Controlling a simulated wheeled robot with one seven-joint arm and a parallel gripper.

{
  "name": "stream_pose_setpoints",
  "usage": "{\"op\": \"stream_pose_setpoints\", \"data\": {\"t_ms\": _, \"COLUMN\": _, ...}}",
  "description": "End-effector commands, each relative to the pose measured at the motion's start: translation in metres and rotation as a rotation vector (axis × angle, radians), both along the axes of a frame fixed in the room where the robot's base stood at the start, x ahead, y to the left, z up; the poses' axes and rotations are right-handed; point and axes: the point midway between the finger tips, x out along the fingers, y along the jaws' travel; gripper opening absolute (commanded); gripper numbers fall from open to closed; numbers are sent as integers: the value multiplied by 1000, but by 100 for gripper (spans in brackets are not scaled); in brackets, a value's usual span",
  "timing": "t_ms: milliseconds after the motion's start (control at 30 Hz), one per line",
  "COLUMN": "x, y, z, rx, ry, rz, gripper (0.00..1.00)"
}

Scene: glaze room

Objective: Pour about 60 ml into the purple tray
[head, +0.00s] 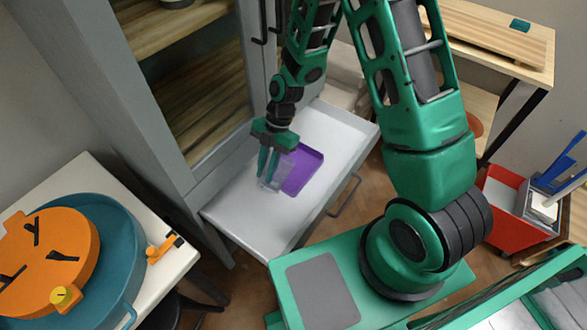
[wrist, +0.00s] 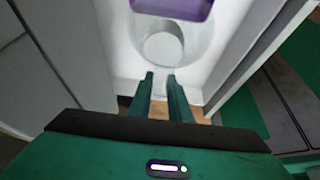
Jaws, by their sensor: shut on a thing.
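The purple tray (head: 305,170) lies flat in the open white drawer, and its edge shows at the top of the wrist view (wrist: 176,7). My gripper (head: 270,166) points down over the drawer, just left of the tray. It is shut on a clear see-through cup (head: 271,181). In the wrist view, the cup (wrist: 163,46) is in front of the fingertips (wrist: 162,82), with its round form beside the tray. Whether any liquid is in the cup, and how far it tilts, I cannot tell.
The drawer (head: 235,213) is pulled out of a grey cabinet (head: 118,84). A white table (head: 62,187) at left holds a teal round tub (head: 113,262) with an orange round piece (head: 50,262). A red bin (head: 503,203) and a wooden table (head: 490,40) stand at right.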

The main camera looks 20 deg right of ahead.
Motion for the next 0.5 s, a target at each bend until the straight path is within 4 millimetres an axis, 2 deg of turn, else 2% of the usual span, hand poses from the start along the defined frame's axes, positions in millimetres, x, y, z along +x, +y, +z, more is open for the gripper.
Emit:
{"op": "stream_pose_setpoints", "data": {"t_ms": 367, "x": -9, "y": 14, "z": 10, "rx": -151, "ry": -102, "rz": 6, "gripper": 0}}
{"op": "stream_pose_setpoints", "data": {"t_ms": 500, "x": -13, "y": 20, "z": 0, "rx": -204, "ry": -134, "rz": 5, "gripper": 0}}
